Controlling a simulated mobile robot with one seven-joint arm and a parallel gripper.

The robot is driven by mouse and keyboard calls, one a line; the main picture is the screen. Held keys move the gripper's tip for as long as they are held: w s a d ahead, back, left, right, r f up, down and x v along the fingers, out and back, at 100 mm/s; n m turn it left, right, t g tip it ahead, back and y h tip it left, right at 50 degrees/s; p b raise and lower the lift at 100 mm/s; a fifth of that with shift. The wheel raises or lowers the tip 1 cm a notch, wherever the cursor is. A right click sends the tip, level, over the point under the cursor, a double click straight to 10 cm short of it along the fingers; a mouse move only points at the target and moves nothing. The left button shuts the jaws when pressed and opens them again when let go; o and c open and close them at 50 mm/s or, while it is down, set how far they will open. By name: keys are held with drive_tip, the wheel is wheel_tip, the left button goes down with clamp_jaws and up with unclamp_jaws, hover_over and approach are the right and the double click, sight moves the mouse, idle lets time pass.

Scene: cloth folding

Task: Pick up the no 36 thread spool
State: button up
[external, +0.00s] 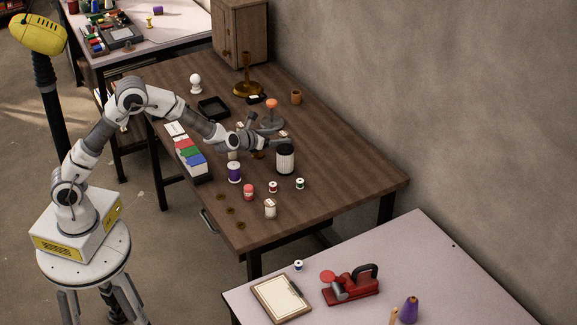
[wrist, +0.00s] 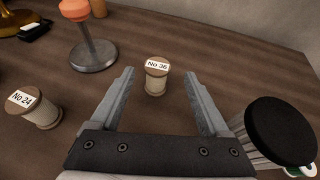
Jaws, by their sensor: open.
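The No 36 thread spool (wrist: 157,82) stands upright on the brown wooden table, with cream thread and a white label on its top. In the wrist view it shows between the two fingers, near their tips. My gripper (wrist: 160,74) is open and empty, with one finger on each side of the spool; I cannot tell whether either touches it. A similar No 24 spool (wrist: 38,110) stands to the left in the wrist view.
A black-capped jar (wrist: 280,132) stands close by my right finger; it also shows in the external view (external: 285,160). A stand with an orange top (wrist: 91,48) is at the back left. Several coloured spools, including a purple one (external: 234,173), stand nearer the table's front.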

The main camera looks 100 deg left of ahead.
drive_tip(key=shift+b+x, duration=0.4)
drive_tip(key=shift+x, duration=2.95)
drive_tip(key=shift+s+r, duration=0.1)
clamp_jaws()
